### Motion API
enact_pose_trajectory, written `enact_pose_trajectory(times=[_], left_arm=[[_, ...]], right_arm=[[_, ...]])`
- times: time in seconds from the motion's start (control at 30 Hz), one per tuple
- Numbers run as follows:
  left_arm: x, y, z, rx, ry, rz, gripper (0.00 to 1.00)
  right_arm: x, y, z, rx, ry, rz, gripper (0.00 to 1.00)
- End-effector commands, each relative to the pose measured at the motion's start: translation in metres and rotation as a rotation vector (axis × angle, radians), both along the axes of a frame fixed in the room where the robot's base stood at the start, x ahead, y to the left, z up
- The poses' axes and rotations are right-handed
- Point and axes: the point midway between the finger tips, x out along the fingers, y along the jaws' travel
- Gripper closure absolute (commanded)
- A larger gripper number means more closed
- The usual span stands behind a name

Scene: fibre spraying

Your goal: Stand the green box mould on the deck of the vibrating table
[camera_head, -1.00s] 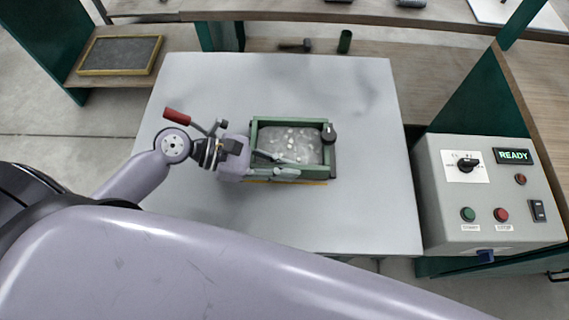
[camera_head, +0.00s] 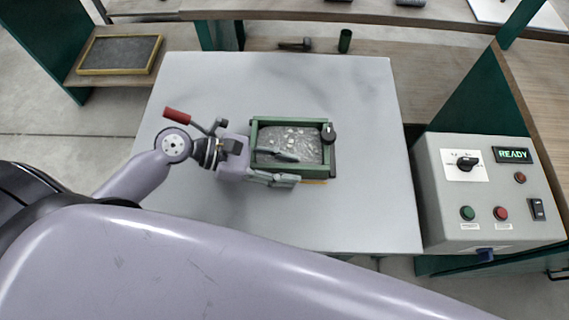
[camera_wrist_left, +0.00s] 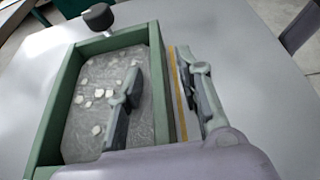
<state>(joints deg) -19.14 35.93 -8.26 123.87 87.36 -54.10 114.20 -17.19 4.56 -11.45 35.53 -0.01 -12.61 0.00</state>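The green box mould (camera_head: 290,122) stands upright and level on the pale grey deck (camera_head: 365,215) of the vibrating table, near its middle. It holds a grey, glossy mix with white lumps. My left gripper (camera_head: 277,167) is at the mould's near side wall. It is open, with one finger inside the mould over the mix and the other outside the wall. The left wrist view shows the mould (camera_wrist_left: 58,115) with gaps between the wall and both fingers (camera_wrist_left: 165,100). My right gripper is out of view.
A black knob (camera_head: 328,133) sits at the mould's right end. A yellow strip (camera_head: 315,182) shows along its near side. A grey control box (camera_head: 485,195) reading READY stands right of the deck. A yellow-framed tray (camera_head: 120,55) lies back left. The deck around the mould is clear.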

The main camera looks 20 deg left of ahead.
Motion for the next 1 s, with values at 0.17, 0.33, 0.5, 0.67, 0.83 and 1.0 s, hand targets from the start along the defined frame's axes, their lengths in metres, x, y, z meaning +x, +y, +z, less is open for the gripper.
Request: enact_pose_trajectory(times=[0.17, 0.33, 0.5, 0.67, 0.83, 1.0], left_arm=[[-0.001, 0.001, -0.004, 0.005, 0.008, 0.000, 0.67], [-0.001, 0.002, -0.002, 0.003, 0.006, 0.000, 0.67], [-0.006, 0.016, 0.003, 0.006, 0.006, 0.001, 0.67], [-0.015, 0.045, 0.016, 0.007, 0.007, 0.002, 0.67], [-0.024, 0.074, 0.030, 0.004, 0.006, 0.002, 0.67], [-0.030, 0.095, 0.039, 0.001, 0.005, 0.002, 0.67]], right_arm=[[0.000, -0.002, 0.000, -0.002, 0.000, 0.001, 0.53], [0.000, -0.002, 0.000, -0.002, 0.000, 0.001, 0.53], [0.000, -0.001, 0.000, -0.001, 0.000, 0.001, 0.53], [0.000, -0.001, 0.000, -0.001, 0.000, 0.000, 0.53], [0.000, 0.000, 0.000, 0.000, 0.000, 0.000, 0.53], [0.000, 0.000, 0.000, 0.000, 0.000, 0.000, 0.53]])
